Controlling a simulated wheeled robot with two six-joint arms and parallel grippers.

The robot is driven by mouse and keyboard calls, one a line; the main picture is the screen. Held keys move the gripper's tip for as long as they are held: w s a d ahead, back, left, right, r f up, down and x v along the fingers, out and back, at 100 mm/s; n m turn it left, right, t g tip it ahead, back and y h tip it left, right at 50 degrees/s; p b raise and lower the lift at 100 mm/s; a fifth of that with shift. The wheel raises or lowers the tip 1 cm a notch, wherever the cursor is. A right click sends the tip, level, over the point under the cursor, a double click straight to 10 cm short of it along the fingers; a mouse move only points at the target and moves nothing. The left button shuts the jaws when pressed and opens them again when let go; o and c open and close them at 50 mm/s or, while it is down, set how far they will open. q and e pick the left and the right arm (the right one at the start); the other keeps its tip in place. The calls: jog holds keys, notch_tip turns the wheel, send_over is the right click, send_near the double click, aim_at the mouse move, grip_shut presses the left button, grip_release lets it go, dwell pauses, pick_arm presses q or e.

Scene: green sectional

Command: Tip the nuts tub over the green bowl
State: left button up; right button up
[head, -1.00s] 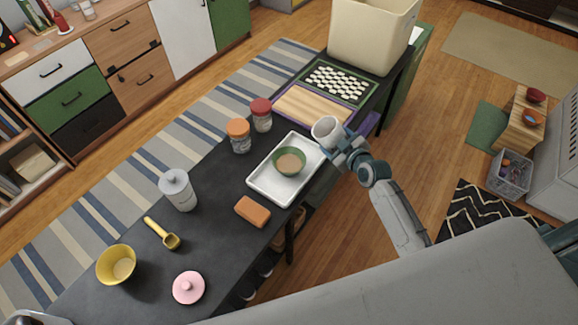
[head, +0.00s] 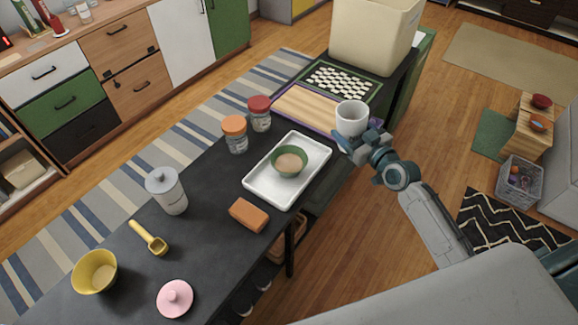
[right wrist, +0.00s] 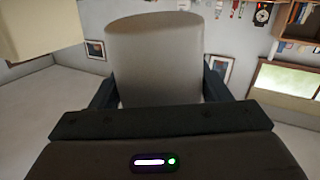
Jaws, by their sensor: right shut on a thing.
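A white tub (head: 352,118), which I take to be the nuts tub, is held nearly upright in my right gripper (head: 359,141), with its mouth up. It is to the right of and beyond the green bowl (head: 289,172), apart from it. In the right wrist view the tub's grey-looking side (right wrist: 155,60) fills the space between the two fingers. The green bowl stands on a white tray (head: 258,188) and holds something tan. My left gripper is out of view.
On the dark table (head: 205,240) stand an orange-lidded jar (head: 236,143), a red-lidded jar (head: 260,121), a grey-lidded canister (head: 170,196), a yellow scoop (head: 150,241), a yellow bowl (head: 96,272), an orange block (head: 249,215) and a pink lid (head: 175,298). A cream bin (head: 370,40) stands at the far end.

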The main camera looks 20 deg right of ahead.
aim_at(344, 111)
jog(key=shift+f+m+t+b, duration=0.3)
jog(key=shift+f+m+b, duration=0.1)
jog(key=shift+b, duration=0.65)
jog(key=shift+r+y, duration=0.2)
jog(key=shift+y, duration=0.1)
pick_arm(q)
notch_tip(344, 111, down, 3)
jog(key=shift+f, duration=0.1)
pick_arm(e)
jog(key=shift+r, duration=0.2)
jog(key=shift+r, duration=0.1)
notch_tip(344, 111, up, 4)
jog(key=p, duration=0.3)
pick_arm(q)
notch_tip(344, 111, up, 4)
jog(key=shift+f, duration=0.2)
